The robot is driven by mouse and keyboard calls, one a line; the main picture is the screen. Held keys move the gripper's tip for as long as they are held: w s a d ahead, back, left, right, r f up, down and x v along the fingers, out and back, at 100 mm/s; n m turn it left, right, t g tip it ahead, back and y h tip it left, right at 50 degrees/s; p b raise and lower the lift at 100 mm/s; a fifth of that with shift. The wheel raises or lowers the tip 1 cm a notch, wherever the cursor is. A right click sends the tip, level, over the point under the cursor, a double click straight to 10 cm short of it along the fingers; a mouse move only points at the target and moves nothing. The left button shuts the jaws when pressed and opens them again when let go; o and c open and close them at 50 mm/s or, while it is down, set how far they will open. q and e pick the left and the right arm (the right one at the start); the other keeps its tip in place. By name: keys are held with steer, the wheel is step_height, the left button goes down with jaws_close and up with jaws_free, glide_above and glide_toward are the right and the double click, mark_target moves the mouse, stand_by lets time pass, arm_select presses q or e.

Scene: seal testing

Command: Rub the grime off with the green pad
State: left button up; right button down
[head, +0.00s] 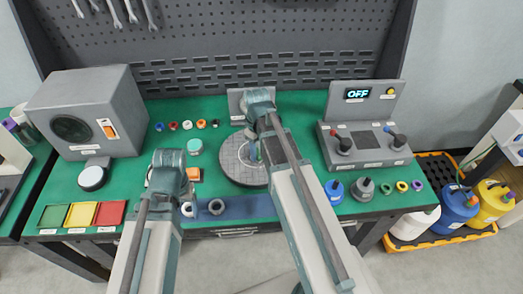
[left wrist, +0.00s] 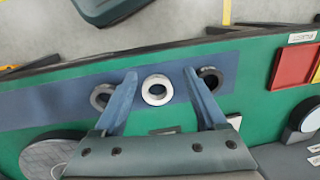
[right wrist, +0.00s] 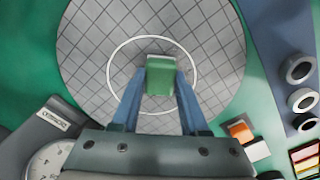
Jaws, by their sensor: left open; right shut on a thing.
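The green pad (right wrist: 160,76) is between the fingers of my right gripper (right wrist: 160,82), which is shut on it over the round grey gridded plate (right wrist: 95,60). I cannot tell whether the pad touches the plate. In the head view the plate (head: 232,168) is partly behind my right arm, and the pad is not clearly visible. I cannot make out any grime on the plate. My left gripper (left wrist: 160,76) is open and empty, with its fingers on either side of a pale ring (left wrist: 157,101) on the blue strip. A darker ring (left wrist: 103,104) lies on one side, another on the other.
A grey box (head: 93,95) stands back left. A panel with a display reading OFF (head: 355,94) stands at right. Green, yellow and red trays (head: 82,214) lie front left. Several small rings and bottles (head: 334,194) sit on the green table. A pegboard (head: 230,40) closes the back.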

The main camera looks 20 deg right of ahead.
mark_target(242, 157)
arm_select(q)
steer(key=shift+f, duration=0.1)
arm_select(e)
steer(key=shift+w+a+f, duration=0.1)
steer(key=shift+w+a, duration=0.05)
steer(key=shift+a, duration=0.45)
steer(key=shift+w+a, duration=0.1)
steer(key=shift+a, duration=0.45)
steer(key=shift+a, duration=0.1)
steer(key=shift+w+a, duration=0.3)
steer(key=shift+a, duration=0.5)
steer(key=shift+w+a, duration=0.25)
steer(key=shift+a, duration=0.55)
arm_select(q)
steer(key=shift+s, duration=0.1)
arm_select(e)
steer(key=shift+w+d, duration=0.15)
steer(key=shift+w, duration=0.35)
steer(key=shift+d, duration=0.1)
steer(key=shift+s+d, duration=0.25)
steer(key=shift+d, duration=0.6)
steer(key=shift+s+d, duration=0.25)
steer(key=shift+d, duration=0.6)
steer(key=shift+d, duration=0.1)
